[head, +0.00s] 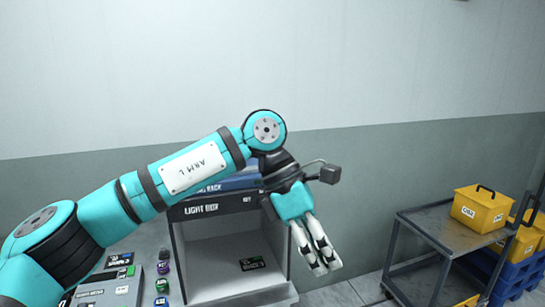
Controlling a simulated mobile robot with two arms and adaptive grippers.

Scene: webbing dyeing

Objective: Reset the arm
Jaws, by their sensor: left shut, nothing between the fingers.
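My left arm (185,175), teal and marked "ARM L", reaches in from the lower left. My left gripper (320,270) points down in the middle right of the head view. Its white and black fingers lie close together, shut and empty. It hangs in front of the right side of a grey light box (208,210) and hides part of it. My right gripper is not in view.
A small dark labelled item (252,264) lies inside the light box. A grey device (110,290) and several coloured containers (163,268) stand at its left. At right, a metal cart (425,222) carries a yellow box (480,209); blue crates (515,277) stand beside it.

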